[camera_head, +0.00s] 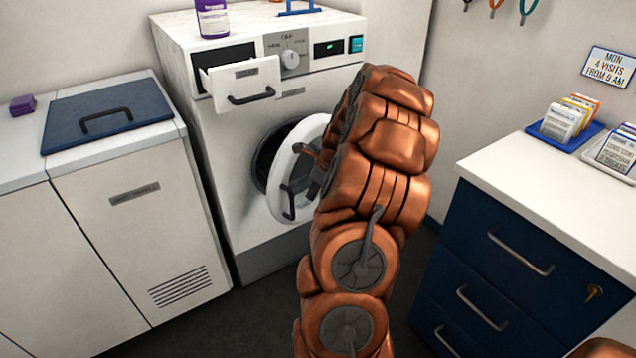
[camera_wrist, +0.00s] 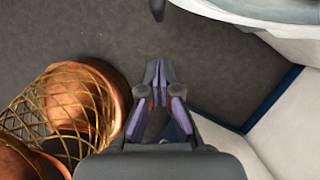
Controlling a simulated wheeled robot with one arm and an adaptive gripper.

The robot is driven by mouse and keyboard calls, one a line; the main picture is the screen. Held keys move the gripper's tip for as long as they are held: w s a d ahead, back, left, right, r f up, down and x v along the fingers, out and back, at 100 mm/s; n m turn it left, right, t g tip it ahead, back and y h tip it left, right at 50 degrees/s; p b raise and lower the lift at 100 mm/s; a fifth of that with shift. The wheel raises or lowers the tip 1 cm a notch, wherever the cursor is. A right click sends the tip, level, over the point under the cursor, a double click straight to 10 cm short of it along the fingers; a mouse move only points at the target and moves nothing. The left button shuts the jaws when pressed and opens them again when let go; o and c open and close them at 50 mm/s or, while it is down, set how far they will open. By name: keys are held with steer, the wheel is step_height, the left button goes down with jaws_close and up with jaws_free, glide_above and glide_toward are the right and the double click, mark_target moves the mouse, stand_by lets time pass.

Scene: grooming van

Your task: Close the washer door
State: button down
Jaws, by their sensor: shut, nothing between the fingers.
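The white washer (camera_head: 235,150) stands against the back wall. Its round door (camera_head: 304,135) is swung open toward me, and the dark drum opening shows to the left behind it. A dark curved handle (camera_head: 288,201) is on the door. My arm covers the door's right part. My gripper (camera_wrist: 160,75) shows in the wrist view with its fingers together and empty, above dark floor. A white rounded edge, which looks like the door (camera_wrist: 250,12), is at the top right there, apart from the fingertips. In the head view my arm mostly hides the gripper.
The washer's detergent drawer (camera_head: 240,84) is pulled out above the door. A purple-labelled bottle (camera_head: 212,18) stands on top. A white cabinet (camera_head: 140,210) with a blue lid (camera_head: 106,112) is at left. A navy drawer unit (camera_head: 510,260) is at right. Dark floor lies between.

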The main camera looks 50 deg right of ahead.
steer(key=shift+w+a+f, duration=0.15)
steer(key=shift+w, duration=0.55)
steer(key=shift+w+a+f, duration=0.15)
steer(key=shift+w+a, duration=0.05)
steer(key=shift+w, duration=0.55)
steer(key=shift+w+a+f, duration=0.15)
steer(key=shift+w, duration=0.55)
